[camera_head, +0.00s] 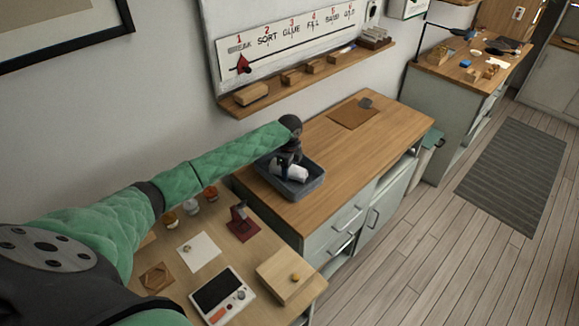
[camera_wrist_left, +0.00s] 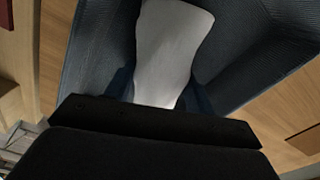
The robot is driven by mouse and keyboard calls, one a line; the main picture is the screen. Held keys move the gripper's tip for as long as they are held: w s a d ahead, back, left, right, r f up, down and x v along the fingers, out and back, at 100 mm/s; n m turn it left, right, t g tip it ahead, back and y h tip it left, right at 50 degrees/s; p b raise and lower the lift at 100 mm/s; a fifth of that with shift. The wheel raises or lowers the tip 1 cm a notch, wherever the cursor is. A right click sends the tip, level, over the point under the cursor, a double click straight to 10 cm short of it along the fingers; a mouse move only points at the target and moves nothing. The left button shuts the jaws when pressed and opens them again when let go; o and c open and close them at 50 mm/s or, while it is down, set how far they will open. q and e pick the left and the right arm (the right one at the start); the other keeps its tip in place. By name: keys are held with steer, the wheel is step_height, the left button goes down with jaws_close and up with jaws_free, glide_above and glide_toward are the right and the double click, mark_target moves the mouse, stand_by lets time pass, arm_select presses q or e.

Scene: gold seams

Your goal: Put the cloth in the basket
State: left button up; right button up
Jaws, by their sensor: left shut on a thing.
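The cloth (camera_head: 290,171) is white and shows below my left gripper (camera_head: 287,161) in the head view, within the outline of the dark grey basket (camera_head: 309,187). The basket stands on the near left end of the wooden counter. My left gripper is over the basket and shut on the cloth. In the left wrist view the cloth (camera_wrist_left: 168,45) hangs beyond the dark gripper body, with the basket's ribbed grey walls (camera_wrist_left: 235,50) around it. I cannot tell whether the cloth touches the basket's floor. My right gripper is not in view.
The wooden counter (camera_head: 350,150) is mostly clear right of the basket, with a brown mat (camera_head: 352,113) at its back. A lower table in front holds a screen device (camera_head: 222,297), a wooden box (camera_head: 285,275) and small jars. A shelf (camera_head: 300,82) runs along the wall.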

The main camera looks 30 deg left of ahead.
arm_select(q)
steer(key=shift+f, duration=0.15)
steer(key=o, duration=1)
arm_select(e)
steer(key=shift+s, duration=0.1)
arm_select(q)
steer(key=shift+r, duration=0.2)
step_height(320, 180, up, 6)
steer(key=b, duration=0.3)
steer(key=shift+r, duration=0.65)
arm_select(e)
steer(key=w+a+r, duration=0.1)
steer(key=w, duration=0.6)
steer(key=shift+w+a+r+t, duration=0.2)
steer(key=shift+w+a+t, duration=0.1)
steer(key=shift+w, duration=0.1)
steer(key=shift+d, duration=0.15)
